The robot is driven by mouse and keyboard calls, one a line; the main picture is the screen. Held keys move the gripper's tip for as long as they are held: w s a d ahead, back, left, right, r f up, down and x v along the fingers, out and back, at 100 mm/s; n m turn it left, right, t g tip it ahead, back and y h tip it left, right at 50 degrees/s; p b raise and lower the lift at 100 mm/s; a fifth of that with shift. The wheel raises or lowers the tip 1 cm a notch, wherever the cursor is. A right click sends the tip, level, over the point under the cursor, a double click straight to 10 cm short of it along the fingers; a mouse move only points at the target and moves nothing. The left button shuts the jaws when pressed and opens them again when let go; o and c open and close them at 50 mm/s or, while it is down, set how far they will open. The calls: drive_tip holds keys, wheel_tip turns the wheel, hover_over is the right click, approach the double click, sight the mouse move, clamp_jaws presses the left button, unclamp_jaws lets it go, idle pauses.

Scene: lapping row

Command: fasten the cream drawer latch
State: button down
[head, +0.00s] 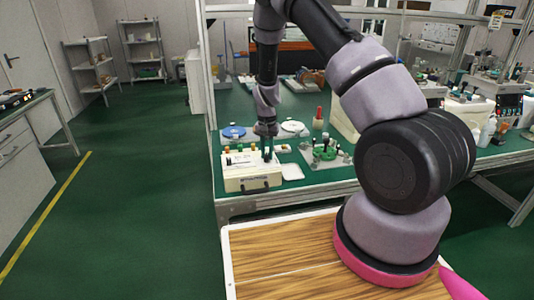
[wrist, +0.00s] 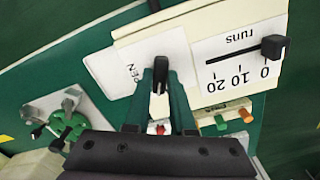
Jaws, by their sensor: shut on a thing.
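Beside the scale is a white plate (wrist: 112,72) with partly covered lettering ending in "PEN". My gripper (wrist: 160,70) is over this plate, its two green fingers shut on a black latch lever (wrist: 160,76). In the head view my gripper (head: 268,155) reaches down at the box's right side. The lever's base is hidden.
A fixture with a green knob (head: 325,152) stands to the right of the box. A blue disc (head: 233,132) and a white disc (head: 292,127) lie behind. Floor to the left is clear.

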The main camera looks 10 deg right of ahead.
sight(267, 155)
drive_tip(key=n, duration=0.4)
drive_tip(key=shift+n, duration=0.4)
idle(0.4)
drive_tip(key=c, duration=0.8)
unclamp_jaws()
drive_tip(key=shift+o, duration=0.2)
wheel_tip(267, 155, up, 11)
